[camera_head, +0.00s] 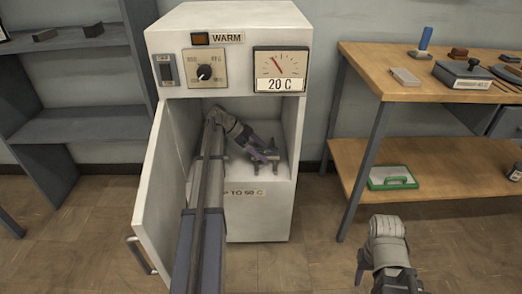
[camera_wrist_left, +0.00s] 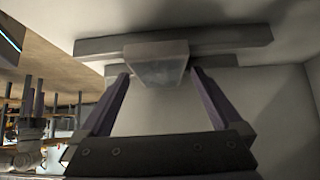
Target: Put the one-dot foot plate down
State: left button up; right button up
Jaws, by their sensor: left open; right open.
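My left arm reaches through the open door of the warming cabinet (camera_head: 232,198). My left gripper (camera_head: 264,153) is low inside the chamber, with its jaws open. In the left wrist view its purple fingers (camera_wrist_left: 160,76) stand apart on either side of a pale block (camera_wrist_left: 157,64). The block joins a long grey bar (camera_wrist_left: 95,45), which looks like the foot plate; a second grey bar edge shows behind. No dot is visible, and I cannot tell whether the fingers touch the block. My right gripper (camera_head: 386,268) is open and empty over the floor at lower right.
The cabinet door (camera_head: 150,195) hangs open to the left of my arm. The cabinet reads 20 C. A wooden bench (camera_head: 365,60) with several items stands right, a green-edged case (camera_head: 392,178) on its lower shelf. A grey shelf (camera_head: 75,125) stands left.

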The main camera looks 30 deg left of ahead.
pick_arm(q)
jog(key=shift+s+a+r+p, duration=0.1)
jog(key=shift+a+r+p, duration=0.05)
jog(key=shift+r+p, duration=0.25)
jog(key=p+v, duration=0.4)
jog(key=v, duration=0.3)
jog(key=shift+p, duration=0.35)
jog(key=shift+f, duration=0.1)
